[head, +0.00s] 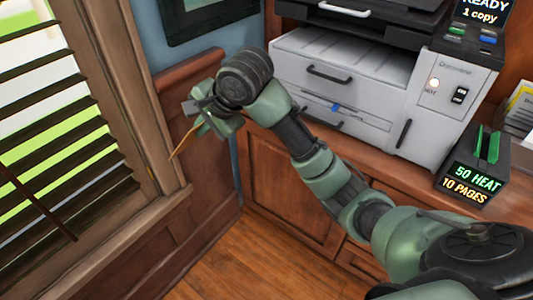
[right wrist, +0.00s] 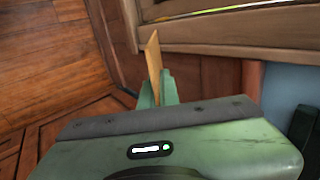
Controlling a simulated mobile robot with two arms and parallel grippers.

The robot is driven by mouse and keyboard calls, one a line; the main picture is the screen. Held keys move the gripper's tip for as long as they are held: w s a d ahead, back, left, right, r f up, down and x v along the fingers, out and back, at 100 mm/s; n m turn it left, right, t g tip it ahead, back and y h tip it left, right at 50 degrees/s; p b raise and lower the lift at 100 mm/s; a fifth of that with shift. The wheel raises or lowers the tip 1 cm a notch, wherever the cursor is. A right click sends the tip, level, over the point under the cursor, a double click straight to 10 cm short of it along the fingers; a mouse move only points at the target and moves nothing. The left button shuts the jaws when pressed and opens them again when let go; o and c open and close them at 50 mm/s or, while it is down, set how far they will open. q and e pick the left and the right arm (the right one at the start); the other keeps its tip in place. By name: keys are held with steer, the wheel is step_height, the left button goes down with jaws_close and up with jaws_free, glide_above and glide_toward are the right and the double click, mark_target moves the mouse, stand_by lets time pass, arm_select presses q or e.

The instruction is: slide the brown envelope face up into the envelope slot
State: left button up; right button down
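My right gripper (head: 204,120) is shut on the brown envelope (head: 185,139), out beside the window frame and left of the printer. The envelope shows nearly edge-on as a thin tan strip pointing down and left, so I cannot tell which face is up. In the right wrist view the envelope (right wrist: 153,58) stands out past the green fingers (right wrist: 158,92). A narrow tray with a blue tab (head: 336,107) is low on the printer's front; I cannot read a label that marks it as the envelope slot. My left gripper is out of view.
The grey printer (head: 420,100) stands on a wooden cabinet (head: 285,175). A black device with green slots (head: 475,170) sits at its right. A window with dark blinds (head: 60,120) is at left. Wooden floor (head: 260,265) is clear below.

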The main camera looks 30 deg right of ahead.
steer(key=m+t+h+b, duration=0.1)
steer(key=m, duration=0.1)
steer(key=w+d+m+t+h+b, duration=0.1)
steer(key=d+m+t+h+b, duration=0.1)
steer(key=m+t+h, duration=0.1)
steer(key=shift+w+d+f+m, duration=0.1)
steer(key=shift+w+d+m, duration=0.05)
steer(key=shift+w+m, duration=0.15)
arm_select(q)
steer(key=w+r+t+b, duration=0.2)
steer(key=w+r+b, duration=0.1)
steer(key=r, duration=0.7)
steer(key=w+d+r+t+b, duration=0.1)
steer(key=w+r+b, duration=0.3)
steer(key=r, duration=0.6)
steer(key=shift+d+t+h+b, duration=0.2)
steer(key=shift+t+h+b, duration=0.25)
steer(key=shift+b, duration=0.3)
arm_select(e)
steer(key=s+d+f+m+g+h, duration=0.3)
steer(key=s+d+m+h, duration=0.6)
steer(key=m+h, duration=0.3)
steer(key=d+g+h, duration=0.1)
steer(key=h, duration=0.2)
steer(key=shift+s+d+f+h, duration=0.2)
steer(key=shift+s+h, duration=0.1)
steer(key=shift+s, duration=0.05)
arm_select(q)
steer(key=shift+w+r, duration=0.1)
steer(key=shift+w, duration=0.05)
